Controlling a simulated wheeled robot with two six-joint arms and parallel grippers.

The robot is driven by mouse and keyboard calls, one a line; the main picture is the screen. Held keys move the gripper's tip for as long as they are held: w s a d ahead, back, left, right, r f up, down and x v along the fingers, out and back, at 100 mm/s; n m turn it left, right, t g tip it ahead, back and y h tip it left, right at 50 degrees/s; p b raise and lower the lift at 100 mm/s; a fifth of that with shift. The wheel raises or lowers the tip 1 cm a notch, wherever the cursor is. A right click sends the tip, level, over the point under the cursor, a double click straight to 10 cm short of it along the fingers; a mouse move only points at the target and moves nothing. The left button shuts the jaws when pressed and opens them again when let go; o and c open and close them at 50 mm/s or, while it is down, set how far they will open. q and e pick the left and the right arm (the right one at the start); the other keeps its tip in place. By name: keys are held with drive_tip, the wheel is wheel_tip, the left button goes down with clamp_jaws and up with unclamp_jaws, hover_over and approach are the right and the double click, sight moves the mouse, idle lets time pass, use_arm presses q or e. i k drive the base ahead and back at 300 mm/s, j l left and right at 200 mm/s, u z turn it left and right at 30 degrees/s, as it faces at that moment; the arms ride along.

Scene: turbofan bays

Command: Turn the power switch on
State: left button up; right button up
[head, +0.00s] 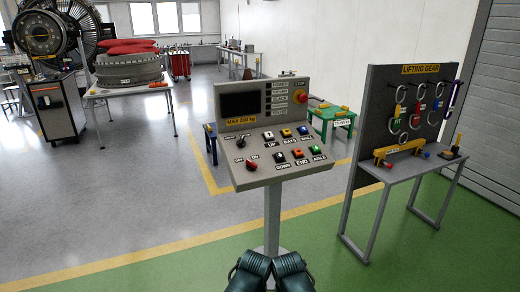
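A grey control console (255,186) stands on a post ahead of me, with a sloped button panel. A red-topped switch (251,165) sits at the panel's lower left, between small labels that seem to read OFF and ON. It is too small to tell which way it points. Two dark rounded parts of my arms show at the bottom middle, in front of the post. No gripper fingers show, and nothing of mine touches the console.
Several coloured buttons (298,153) fill the rest of the panel, and a red stop button (301,96) is on the upright part beside a dark screen (243,105). A lifting gear rack (375,130) stands close on the right. The floor left of the console is clear.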

sight(251, 167)
drive_tip(key=i+j+z, duration=0.1)
drive_tip(key=i+z, duration=0.15)
drive_tip(key=i, duration=0.2)
drive_tip(key=i+j+z, duration=0.25)
drive_tip(key=i, duration=0.25)
drive_tip(key=i+j+z, duration=0.3)
drive_tip(key=i, duration=0.15)
drive_tip(key=l, duration=0.1)
